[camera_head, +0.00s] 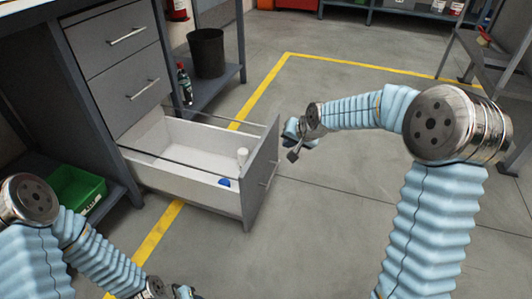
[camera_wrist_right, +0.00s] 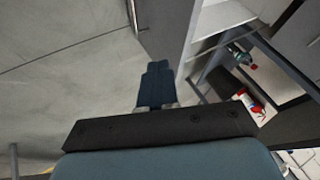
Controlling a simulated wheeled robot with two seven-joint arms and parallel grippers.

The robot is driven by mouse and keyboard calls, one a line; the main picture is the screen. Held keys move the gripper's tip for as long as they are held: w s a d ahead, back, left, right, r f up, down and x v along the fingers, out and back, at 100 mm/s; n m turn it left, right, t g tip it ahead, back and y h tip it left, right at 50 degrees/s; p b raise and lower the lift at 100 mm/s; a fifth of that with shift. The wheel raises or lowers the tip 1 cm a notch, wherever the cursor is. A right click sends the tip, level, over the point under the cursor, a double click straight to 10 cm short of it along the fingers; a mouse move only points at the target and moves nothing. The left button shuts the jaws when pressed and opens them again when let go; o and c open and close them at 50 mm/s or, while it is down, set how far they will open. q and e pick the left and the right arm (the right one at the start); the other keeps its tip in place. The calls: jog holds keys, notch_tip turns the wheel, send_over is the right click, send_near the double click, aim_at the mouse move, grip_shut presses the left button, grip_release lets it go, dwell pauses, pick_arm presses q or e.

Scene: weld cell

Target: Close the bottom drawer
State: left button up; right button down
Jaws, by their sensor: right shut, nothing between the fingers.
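The bottom drawer (camera_head: 190,183) of the grey cabinet stands pulled well out, with its white inside showing. Its grey front panel (camera_head: 261,182) faces right and has a bar handle. My right gripper (camera_head: 293,155) is shut and empty, just to the right of the front panel's far end; a small gap seems to show between them. In the right wrist view the shut fingers (camera_wrist_right: 157,78) point toward the grey front panel (camera_wrist_right: 168,28). My left gripper (camera_head: 187,293) is only partly in view at the bottom edge, and its fingers cannot be made out.
A white cylinder (camera_head: 242,156) and a blue object (camera_head: 224,182) lie inside the drawer. The two drawers above are shut. A green bin (camera_head: 76,190) sits on a low shelf at left. A black bucket (camera_head: 206,53) and bottle (camera_head: 184,84) stand behind. The floor at right is clear.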

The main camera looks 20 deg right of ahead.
jog(key=b, duration=0.2)
send_near(262, 151)
notch_tip(262, 151, down, 3)
jog(key=d, duration=0.3)
jog(key=w+a, duration=0.2)
jog(key=a, duration=0.1)
jog(key=shift+w+a+f, duration=0.3)
jog(key=shift+a+f, duration=0.05)
jog(key=shift+f, duration=0.05)
jog(key=shift+a, duration=0.1)
